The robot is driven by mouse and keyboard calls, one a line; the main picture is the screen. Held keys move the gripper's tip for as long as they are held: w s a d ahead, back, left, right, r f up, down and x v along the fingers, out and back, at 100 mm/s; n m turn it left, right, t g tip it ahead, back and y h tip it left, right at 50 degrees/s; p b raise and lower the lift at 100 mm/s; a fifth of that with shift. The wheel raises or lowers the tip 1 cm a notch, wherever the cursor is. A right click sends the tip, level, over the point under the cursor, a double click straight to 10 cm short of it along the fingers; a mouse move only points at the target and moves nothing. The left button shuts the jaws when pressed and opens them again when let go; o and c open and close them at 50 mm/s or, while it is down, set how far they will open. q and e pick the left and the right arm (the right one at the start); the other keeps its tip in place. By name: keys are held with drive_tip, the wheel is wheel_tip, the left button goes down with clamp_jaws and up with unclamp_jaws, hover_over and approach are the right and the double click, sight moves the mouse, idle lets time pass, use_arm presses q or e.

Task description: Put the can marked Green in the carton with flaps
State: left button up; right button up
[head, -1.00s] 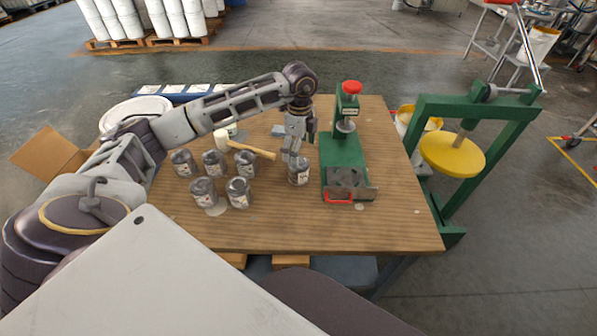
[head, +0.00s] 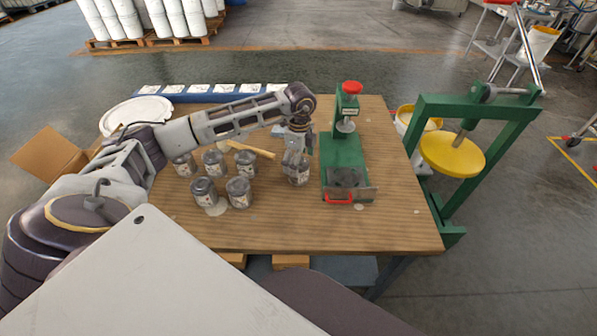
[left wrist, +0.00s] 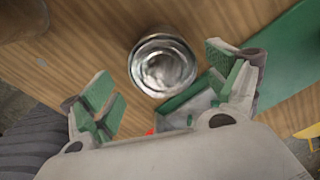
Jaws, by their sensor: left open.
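My left gripper (head: 296,166) is open over a single grey metal can (head: 299,179) that stands upright left of the green press. In the left wrist view this can (left wrist: 163,66) shows its round lid between and just beyond the two green-padded fingers. I cannot read which colour its label names. Several similar cans, such as one at the front (head: 239,193), stand in a group to the left, with labels too small to read. A brown carton with flaps (head: 48,155) is at the far left, partly hidden behind my left arm. My right gripper is not in view.
A green press (head: 342,150) with a red knob stands close right of the single can. A mallet (head: 250,149) lies behind the grouped cans. A blue strip with white cards (head: 200,90) runs along the back. The table's front right (head: 400,225) is clear.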

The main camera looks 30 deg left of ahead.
use_arm(q)
drive_tip(key=shift+w+a+f, duration=0.1)
drive_tip(key=shift+a+f, duration=0.05)
drive_tip(key=shift+f, duration=0.95)
drive_tip(key=shift+w+a+f, duration=0.1)
drive_tip(key=shift+f, duration=1)
drive_tip(key=c, duration=1.4)
drive_tip(key=shift+r, duration=0.1)
drive_tip(key=shift+c, duration=0.2)
drive_tip(key=shift+r, duration=0.1)
drive_tip(key=shift+r, duration=4.85)
